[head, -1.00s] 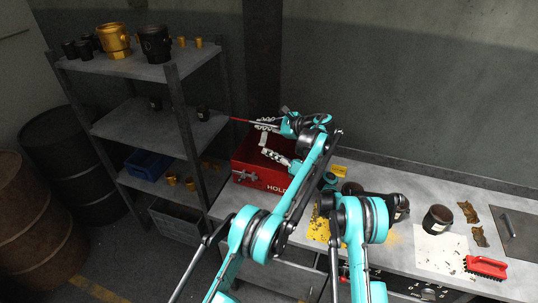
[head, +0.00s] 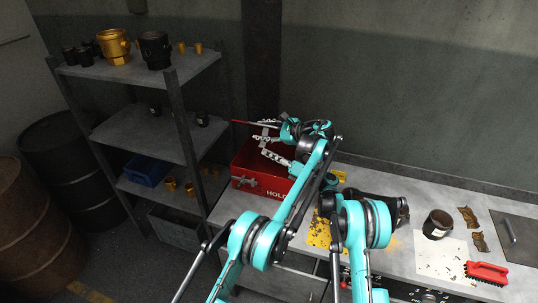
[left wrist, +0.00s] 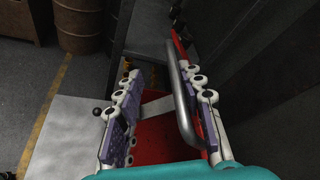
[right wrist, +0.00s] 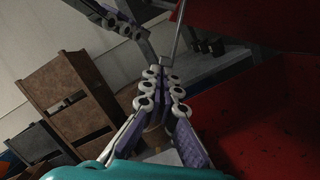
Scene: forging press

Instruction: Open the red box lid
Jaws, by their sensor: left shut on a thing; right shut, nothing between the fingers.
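The red box (head: 262,182) stands on the workbench's left end, its latch side facing me. Its lid (head: 239,122) is raised and shows almost edge-on above the box. My left gripper (head: 266,128) is above the box at the lid. In the left wrist view the lid's silver handle (left wrist: 180,100) lies between its fingers (left wrist: 165,110). My right gripper (head: 272,158) is lower, over the box opening. In the right wrist view its fingers (right wrist: 163,90) are together and empty, with red surfaces (right wrist: 250,130) to their right. My arms hide the box's right side.
A metal shelf (head: 150,130) with gold and black parts stands left of the bench. A dark jar (head: 437,224) and a red brush (head: 486,271) are on the right of the workbench (head: 400,262). Barrels (head: 65,160) stand at the far left. The wall is close behind the bench.

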